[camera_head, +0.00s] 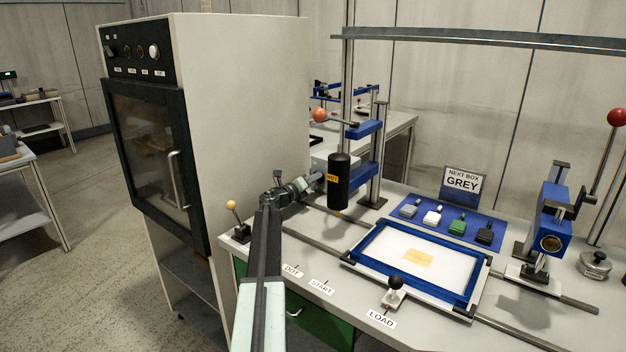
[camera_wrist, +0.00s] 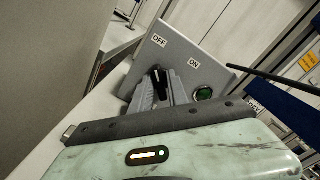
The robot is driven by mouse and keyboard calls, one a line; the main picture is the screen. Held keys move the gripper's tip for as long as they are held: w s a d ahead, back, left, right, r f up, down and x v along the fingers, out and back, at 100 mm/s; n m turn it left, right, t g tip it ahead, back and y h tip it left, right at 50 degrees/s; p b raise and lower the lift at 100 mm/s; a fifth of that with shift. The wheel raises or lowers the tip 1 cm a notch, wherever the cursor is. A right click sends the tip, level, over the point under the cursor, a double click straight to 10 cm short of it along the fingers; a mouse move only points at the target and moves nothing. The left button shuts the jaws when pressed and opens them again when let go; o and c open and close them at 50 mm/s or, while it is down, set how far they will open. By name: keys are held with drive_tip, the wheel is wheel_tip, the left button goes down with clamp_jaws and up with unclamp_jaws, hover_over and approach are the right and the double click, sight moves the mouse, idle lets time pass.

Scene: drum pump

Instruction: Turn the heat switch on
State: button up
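In the wrist view the heat switch is a grey box (camera_wrist: 205,73) with OFF and ON labels. Its black knob (camera_wrist: 157,75) has a pale mark at its upper end and sits on the OFF side. A green lamp (camera_wrist: 204,94) is under the ON label; I cannot tell if it is lit. My gripper (camera_wrist: 163,88) has its fingers on both sides of the knob, very close to it; whether they touch it is unclear. In the head view my gripper (camera_head: 308,181) is left of the black HOT cylinder (camera_head: 339,182), and the knob is not clearly visible.
The HOT cylinder on its blue-bracketed stand is close to the right of my gripper. A tall oven cabinet (camera_head: 215,120) stands to the left. A yellow-knobbed lever (camera_head: 232,206), a blue-framed tray (camera_head: 365,243) and small blocks on a blue mat (camera_head: 418,226) are on the bench.

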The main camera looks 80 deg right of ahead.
clamp_jaws()
drive_tip(key=shift+d+r, duration=0.15)
drive_tip(key=shift+m, duration=0.3)
drive_tip(key=m, duration=0.4)
drive_tip(key=shift+s+a+m, duration=0.15)
drive_tip(key=shift+a+m, duration=0.15)
drive_tip(key=m, duration=0.6)
drive_tip(key=shift+s+a, duration=0.1)
drive_tip(key=shift+s, duration=0.15)
drive_tip(key=m, duration=0.6)
drive_tip(key=shift+s+a+f+m, duration=0.1)
drive_tip(key=shift+s+f+m, duration=0.15)
drive_tip(key=shift+m, duration=0.15)
